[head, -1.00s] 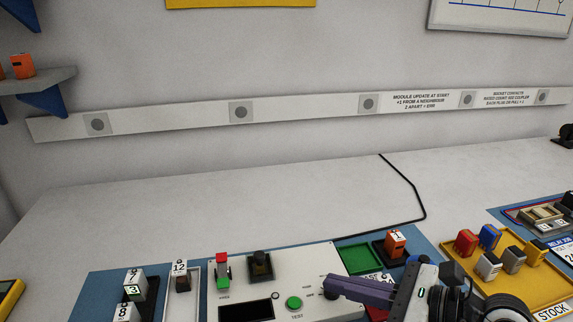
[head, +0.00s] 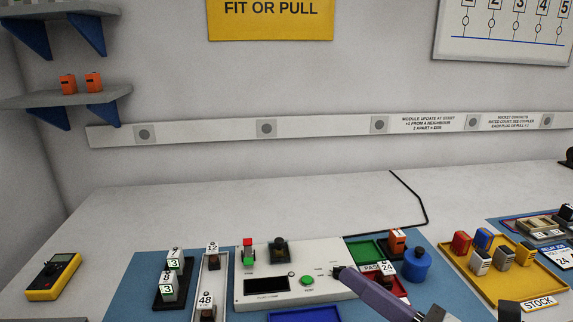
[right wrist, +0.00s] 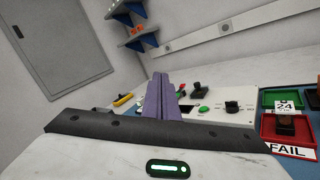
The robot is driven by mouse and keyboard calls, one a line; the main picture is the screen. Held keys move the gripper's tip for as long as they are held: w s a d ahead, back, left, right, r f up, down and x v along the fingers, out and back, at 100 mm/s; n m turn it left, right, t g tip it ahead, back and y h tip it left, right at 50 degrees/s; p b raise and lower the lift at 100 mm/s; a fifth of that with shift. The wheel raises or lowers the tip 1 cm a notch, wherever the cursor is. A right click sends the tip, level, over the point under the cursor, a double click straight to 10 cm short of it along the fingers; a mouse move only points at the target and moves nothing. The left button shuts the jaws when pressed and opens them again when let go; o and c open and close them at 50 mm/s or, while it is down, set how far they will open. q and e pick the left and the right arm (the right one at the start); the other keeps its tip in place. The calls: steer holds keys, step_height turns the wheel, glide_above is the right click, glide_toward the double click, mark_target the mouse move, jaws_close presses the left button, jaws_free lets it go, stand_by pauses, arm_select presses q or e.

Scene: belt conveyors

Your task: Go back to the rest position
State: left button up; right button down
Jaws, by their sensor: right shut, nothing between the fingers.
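My right gripper (head: 338,273) has purple fingers closed together with nothing between them. In the head view it comes in from the bottom right, its tip over the right edge of the white test panel (head: 325,256). In the right wrist view the shut fingers (right wrist: 160,80) point away from the camera towards the panel (right wrist: 237,115). My left gripper is in neither view.
Right of the panel are a green tray (head: 358,254), a red tray, an orange block (head: 397,241) and a blue jar (head: 417,265). A yellow tray (head: 462,285) of coloured blocks is further right. A yellow meter (head: 53,276) lies left.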

steer(key=w+d+m+t+h, duration=0.1)
steer(key=d+m+t+h, duration=0.2)
steer(key=d+m+h, duration=0.5)
steer(key=w+d+m+t+h, duration=0.1)
steer(key=d+m+t+h, duration=0.25)
steer(key=m, duration=0.85)
steer(key=s+d+f+m+g+h, duration=0.4)
steer(key=d+f+m+g+h, duration=0.15)
steer(key=f+m, duration=0.5)
steer(key=s+a+f+m+g+y, duration=0.25)
steer(key=s+f+g, duration=0.35)
steer(key=s+f, duration=0.3)
steer(key=s+a+f+m+g+y, duration=0.1)
steer(key=s+a+f+m+g, duration=0.5)
steer(key=s, duration=0.5)
steer(key=w+a+f+n+t+y, duration=0.1)
steer(key=w+f+t, duration=0.1)
steer(key=f, duration=0.4)
steer(key=w+a+f+n+t+y, duration=0.1)
steer(key=w+a+f+t, duration=0.1)
steer(key=f, duration=0.4)
steer(key=shift+w+a+f+t, duration=0.2)
steer(key=shift+w+f+t, duration=0.1)
steer(key=shift+t, duration=0.6)
